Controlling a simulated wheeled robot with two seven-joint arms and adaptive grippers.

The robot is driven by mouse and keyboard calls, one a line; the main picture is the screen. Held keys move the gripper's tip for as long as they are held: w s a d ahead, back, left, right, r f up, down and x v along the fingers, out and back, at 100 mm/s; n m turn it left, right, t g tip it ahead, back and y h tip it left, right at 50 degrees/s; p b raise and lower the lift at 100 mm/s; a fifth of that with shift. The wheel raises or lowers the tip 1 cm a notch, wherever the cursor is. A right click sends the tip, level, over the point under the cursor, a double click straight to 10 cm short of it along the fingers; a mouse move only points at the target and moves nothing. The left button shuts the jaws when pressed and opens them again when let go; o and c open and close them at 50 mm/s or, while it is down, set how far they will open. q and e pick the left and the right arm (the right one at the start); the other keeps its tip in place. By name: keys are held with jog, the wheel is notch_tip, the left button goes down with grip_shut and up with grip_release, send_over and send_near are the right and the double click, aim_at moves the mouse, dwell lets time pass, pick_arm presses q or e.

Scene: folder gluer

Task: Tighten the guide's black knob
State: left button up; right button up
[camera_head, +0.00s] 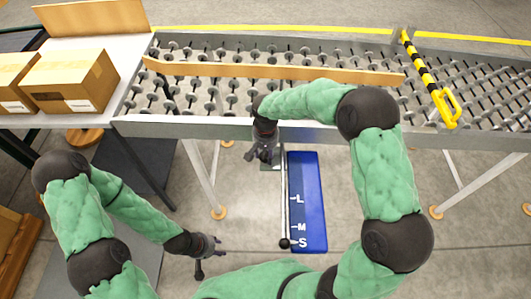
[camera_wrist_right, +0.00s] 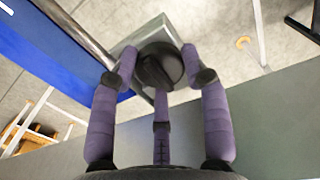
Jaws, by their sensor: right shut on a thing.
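The black knob (camera_wrist_right: 160,66) is round and ribbed and sits on a grey metal block, seen in the right wrist view. My right gripper (camera_wrist_right: 160,72) has its purple-grey fingers around it, touching its sides, and is shut on it. In the head view my right gripper (camera_head: 263,152) is just below the conveyor's front edge and hides the knob. The wooden guide (camera_head: 270,72) lies along the conveyor rollers. My left gripper (camera_head: 208,257) is low at the left, empty, with its fingers spread apart.
A blue panel (camera_head: 309,190) marked L, M and S hangs below the conveyor (camera_head: 190,128); a rod with a black ball (camera_head: 285,243) is at S. A yellow-black bar (camera_head: 428,78) crosses the rollers. Cardboard boxes (camera_head: 75,82) stand on the left table.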

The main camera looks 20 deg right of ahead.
aim_at(266, 153)
jog(key=o, duration=1.1)
jog(key=shift+o, duration=0.2)
notch_tip(266, 153, up, 12)
